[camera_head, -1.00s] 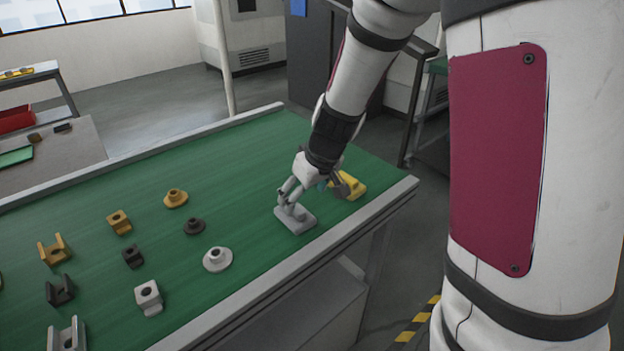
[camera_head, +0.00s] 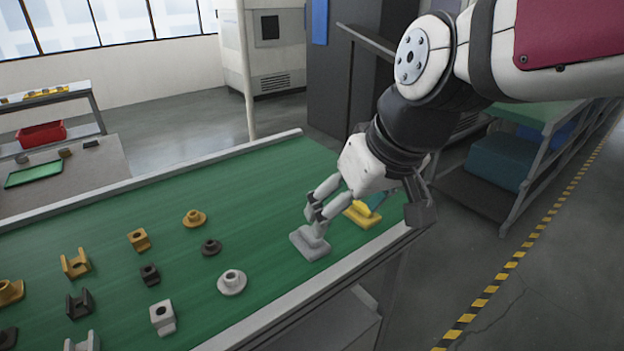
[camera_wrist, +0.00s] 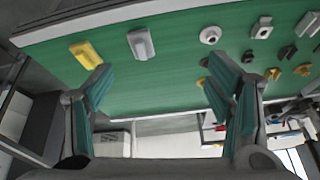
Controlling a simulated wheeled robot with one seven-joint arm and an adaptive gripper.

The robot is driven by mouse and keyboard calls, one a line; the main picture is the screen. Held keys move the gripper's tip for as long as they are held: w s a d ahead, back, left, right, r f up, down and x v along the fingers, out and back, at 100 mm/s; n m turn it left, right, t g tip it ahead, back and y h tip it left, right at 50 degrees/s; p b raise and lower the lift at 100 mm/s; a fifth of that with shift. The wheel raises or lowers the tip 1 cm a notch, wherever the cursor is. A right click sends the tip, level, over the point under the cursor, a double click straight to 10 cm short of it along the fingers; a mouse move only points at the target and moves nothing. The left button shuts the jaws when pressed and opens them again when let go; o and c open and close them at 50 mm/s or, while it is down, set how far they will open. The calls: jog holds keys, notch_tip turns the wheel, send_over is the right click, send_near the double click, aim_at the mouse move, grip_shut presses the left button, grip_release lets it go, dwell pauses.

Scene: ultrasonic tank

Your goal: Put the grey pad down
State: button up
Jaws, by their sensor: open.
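The grey pad (camera_head: 311,244) lies flat on the green table at its right end, with its raised grip upward. It also shows in the wrist view (camera_wrist: 141,44), beyond my fingertips and clear of them. My gripper (camera_wrist: 165,75) is open and empty, with its teal-lined fingers spread wide. In the head view my gripper (camera_head: 366,207) is tilted; one finger overlaps the pad's grip in the picture.
Several orange, black and grey parts stand left on the green table (camera_head: 262,185), including a light-grey flanged piece (camera_head: 231,283). The far middle of the table is bare. A side bench holds a red bin (camera_head: 41,134). A shelf rack (camera_head: 520,150) stands at the right.

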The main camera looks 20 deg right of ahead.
jog(key=s+d+r+m+h, duration=0.1)
jog(key=s, duration=0.6)
jog(key=shift+s+r, duration=0.3)
jog(key=shift+r, duration=0.1)
jog(key=shift+d, duration=0.1)
